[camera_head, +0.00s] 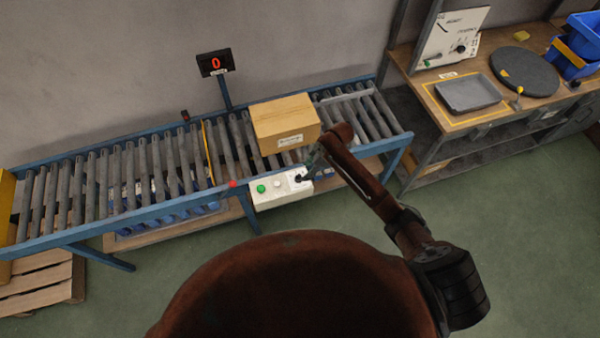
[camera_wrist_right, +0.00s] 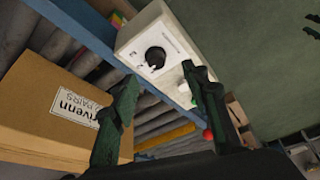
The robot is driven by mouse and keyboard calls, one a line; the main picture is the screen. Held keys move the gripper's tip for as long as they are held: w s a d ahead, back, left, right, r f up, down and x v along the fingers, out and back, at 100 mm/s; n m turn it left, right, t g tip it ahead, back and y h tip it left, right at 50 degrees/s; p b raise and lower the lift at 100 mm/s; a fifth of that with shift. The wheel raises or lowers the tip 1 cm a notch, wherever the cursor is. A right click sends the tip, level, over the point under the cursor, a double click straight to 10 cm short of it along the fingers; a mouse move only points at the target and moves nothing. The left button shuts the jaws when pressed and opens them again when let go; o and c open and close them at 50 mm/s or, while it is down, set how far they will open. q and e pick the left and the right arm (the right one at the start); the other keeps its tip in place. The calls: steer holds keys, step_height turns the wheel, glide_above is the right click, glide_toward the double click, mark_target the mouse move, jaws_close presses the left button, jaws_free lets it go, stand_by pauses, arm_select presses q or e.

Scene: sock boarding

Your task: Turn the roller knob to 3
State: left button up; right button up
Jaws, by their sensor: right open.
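The white control box (camera_head: 282,191) hangs on the front rail of the roller conveyor, with a green button, a pale button and a dark knob at its right end, partly hidden by my gripper. In the right wrist view the black roller knob (camera_wrist_right: 154,57) has a pale pointer line and small marks around it that I cannot read. My right gripper (camera_head: 309,160) is open and empty, close above the knob end of the box. In the wrist view its fingers (camera_wrist_right: 160,88) are spread, with the knob beyond their tips, apart from them. My left gripper is not in view.
A cardboard box (camera_head: 285,122) sits on the rollers behind the control box; it is close to one finger in the wrist view. A display (camera_head: 215,63) on a post reads 0. A red button (camera_head: 233,184) is on the rail. A workbench (camera_head: 430,98) stands right.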

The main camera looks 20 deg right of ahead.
mark_target(299, 176)
steer(key=x, duration=0.7)
steer(key=shift+w+r, duration=0.15)
steer(key=shift+w, duration=0.2)
steer(key=shift+a+f, duration=0.1)
steer(key=shift+f, duration=0.25)
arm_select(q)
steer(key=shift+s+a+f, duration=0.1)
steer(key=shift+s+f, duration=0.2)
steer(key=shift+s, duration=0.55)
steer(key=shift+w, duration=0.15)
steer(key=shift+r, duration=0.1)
arm_select(e)
jaws_close()
